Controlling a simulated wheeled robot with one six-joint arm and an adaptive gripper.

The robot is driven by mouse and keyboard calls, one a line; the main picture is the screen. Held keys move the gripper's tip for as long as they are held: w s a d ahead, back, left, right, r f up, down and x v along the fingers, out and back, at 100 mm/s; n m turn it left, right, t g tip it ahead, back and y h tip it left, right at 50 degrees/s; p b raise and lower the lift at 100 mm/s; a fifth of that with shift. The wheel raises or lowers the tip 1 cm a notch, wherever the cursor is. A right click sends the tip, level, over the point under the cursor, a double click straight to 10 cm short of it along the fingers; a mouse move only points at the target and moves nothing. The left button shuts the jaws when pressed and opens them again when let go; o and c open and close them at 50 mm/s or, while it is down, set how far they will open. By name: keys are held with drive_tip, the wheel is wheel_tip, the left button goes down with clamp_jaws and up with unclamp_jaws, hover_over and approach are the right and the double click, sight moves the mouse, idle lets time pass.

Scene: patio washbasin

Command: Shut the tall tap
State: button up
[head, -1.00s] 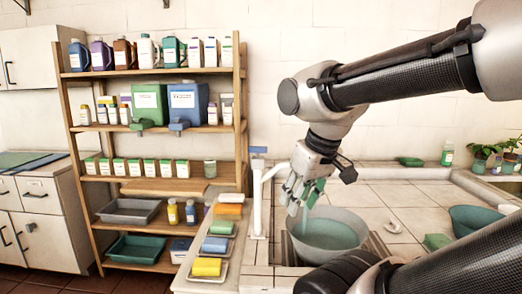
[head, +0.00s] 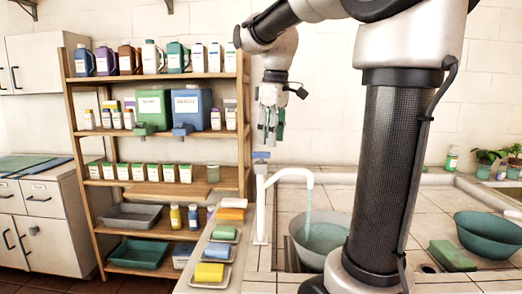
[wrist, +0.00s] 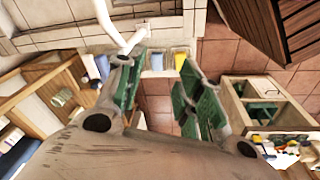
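The tall tap (head: 261,212) is a white upright pipe with a spout arching right. Water (head: 309,205) runs from the spout into a grey round basin (head: 300,243) partly hidden by my arm. A blue handle (head: 261,155) sits on top of the tap's post. My gripper (head: 271,138) points down just above the handle, apart from it as far as I can tell. In the wrist view its green-padded fingers (wrist: 163,75) are spread with nothing between them. White piping (wrist: 108,22) shows at the upper left there.
A wooden shelf (head: 157,76) with bottles and jugs stands left. Sponges on trays, including a yellow one (head: 209,273), line the counter's left side. A green bowl (head: 487,233) and green block (head: 452,256) lie right. The tiled counter behind is mostly clear.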

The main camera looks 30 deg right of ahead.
sight(261, 157)
drive_tip(key=w+d+n, duration=0.1)
drive_tip(key=w, duration=0.3)
drive_tip(key=w+d+n+g, duration=0.1)
drive_tip(key=w+n, duration=0.1)
drive_tip(key=w, duration=0.2)
drive_tip(key=w+d+n, duration=0.1)
drive_tip(key=w+d, duration=0.1)
drive_tip(key=w, duration=0.2)
drive_tip(key=shift+w+g, duration=0.1)
drive_tip(key=shift+g, duration=0.2)
wheel_tip(261, 157, down, 8)
drive_tip(key=shift+r, duration=0.2)
clamp_jaws()
